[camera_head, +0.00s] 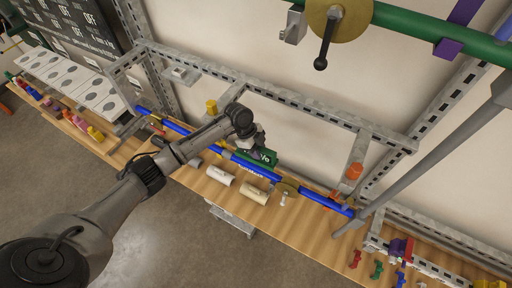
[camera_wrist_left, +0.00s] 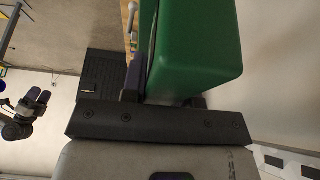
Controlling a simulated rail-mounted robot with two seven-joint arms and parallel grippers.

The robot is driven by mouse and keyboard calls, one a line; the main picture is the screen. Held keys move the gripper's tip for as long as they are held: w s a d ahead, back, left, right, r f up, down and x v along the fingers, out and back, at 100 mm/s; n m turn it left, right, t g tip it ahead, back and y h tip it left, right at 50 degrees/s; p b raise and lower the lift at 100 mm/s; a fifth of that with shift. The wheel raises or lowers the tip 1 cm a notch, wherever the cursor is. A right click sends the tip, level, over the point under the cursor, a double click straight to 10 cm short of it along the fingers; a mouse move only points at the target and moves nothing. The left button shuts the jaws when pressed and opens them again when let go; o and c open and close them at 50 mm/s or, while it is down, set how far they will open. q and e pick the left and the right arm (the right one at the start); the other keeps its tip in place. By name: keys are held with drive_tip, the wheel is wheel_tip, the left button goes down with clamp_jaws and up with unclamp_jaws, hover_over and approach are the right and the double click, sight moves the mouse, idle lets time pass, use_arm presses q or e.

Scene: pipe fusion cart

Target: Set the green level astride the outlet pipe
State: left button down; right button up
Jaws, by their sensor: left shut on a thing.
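The green level (camera_head: 265,158) is a green block with white lettering. My left gripper (camera_head: 252,147) is shut on it, and the level fills the top middle of the left wrist view (camera_wrist_left: 195,50). The level is at the blue pipe (camera_head: 318,198), which runs lengthwise along the bench. I cannot tell whether it touches the pipe or hangs just above it, or which stretch is the outlet pipe. What looks like my right gripper (camera_wrist_left: 35,100) shows small at the left of the left wrist view, apart from the level; its opening is unclear.
Two cream cylinders (camera_head: 254,193) lie on the wooden bench (camera_head: 200,186) in front of the pipe. A slotted metal frame (camera_head: 290,106) stands behind. An orange knob (camera_head: 354,171) and a yellow one (camera_head: 211,106) sit on it. A green pipe (camera_head: 410,22) crosses above.

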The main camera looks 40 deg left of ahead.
use_arm(q)
drive_tip(key=shift+a+f, duration=0.35)
drive_tip(key=shift+f, duration=0.45)
drive_tip(key=shift+f+b, duration=1.85)
drive_tip(key=shift+f, duration=0.15)
drive_tip(key=shift+f+b, duration=0.55)
drive_tip(key=shift+f, duration=0.25)
drive_tip(key=c, duration=0.8)
unclamp_jaws()
